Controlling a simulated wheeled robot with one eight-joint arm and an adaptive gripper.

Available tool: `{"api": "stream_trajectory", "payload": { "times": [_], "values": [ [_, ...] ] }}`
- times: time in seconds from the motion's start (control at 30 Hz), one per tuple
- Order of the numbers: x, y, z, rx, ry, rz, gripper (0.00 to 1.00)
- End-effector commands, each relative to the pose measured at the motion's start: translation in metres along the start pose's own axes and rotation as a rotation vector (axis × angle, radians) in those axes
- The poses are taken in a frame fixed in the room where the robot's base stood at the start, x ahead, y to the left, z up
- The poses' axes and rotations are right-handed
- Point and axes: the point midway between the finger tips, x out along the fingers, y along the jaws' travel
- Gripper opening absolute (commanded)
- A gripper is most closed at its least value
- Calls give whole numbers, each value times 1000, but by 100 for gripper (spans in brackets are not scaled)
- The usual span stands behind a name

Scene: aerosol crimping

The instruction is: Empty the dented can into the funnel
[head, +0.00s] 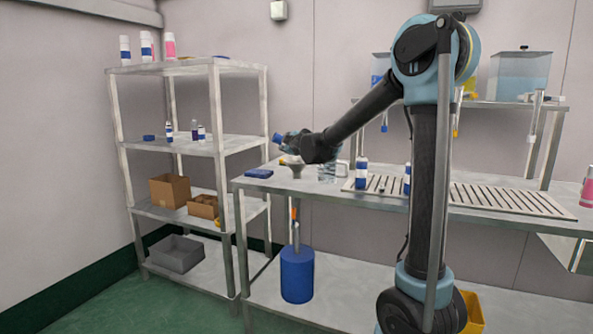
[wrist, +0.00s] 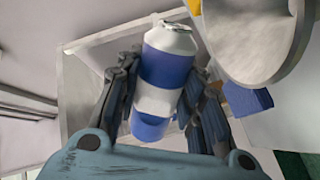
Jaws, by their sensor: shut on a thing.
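My gripper (head: 298,145) is shut on a can (head: 277,138) above the left end of the bench. In the wrist view the can (wrist: 163,82) has blue and white bands and a silvery top, and sits between the two dark fingers (wrist: 158,105). In the head view it appears tilted. I cannot make out a dent. A grey funnel (head: 294,168) is just below my gripper on the bench; in the wrist view its wide round mouth (wrist: 250,35) is at the upper right, apart from the can. Its inside and the can's contents are hidden.
The steel bench (head: 285,184) also holds a blue flat item (head: 259,173), a clear jug (head: 327,172), blue-and-white cans (head: 361,173) and a slatted drain (head: 470,196). A shelf rack (head: 215,120) stands left. A blue bin (head: 297,274) is below the bench.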

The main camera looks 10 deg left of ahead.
Motion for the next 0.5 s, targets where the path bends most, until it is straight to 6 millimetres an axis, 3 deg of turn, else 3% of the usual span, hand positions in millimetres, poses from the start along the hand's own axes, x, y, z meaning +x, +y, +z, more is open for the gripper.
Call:
{"api": "stream_trajectory", "payload": {
  "times": [0.2, 0.5],
  "values": [
    [2, -11, -3, -180, -35, 0, 8],
    [2, -12, -3, -206, -40, 0, 8]
  ]
}}
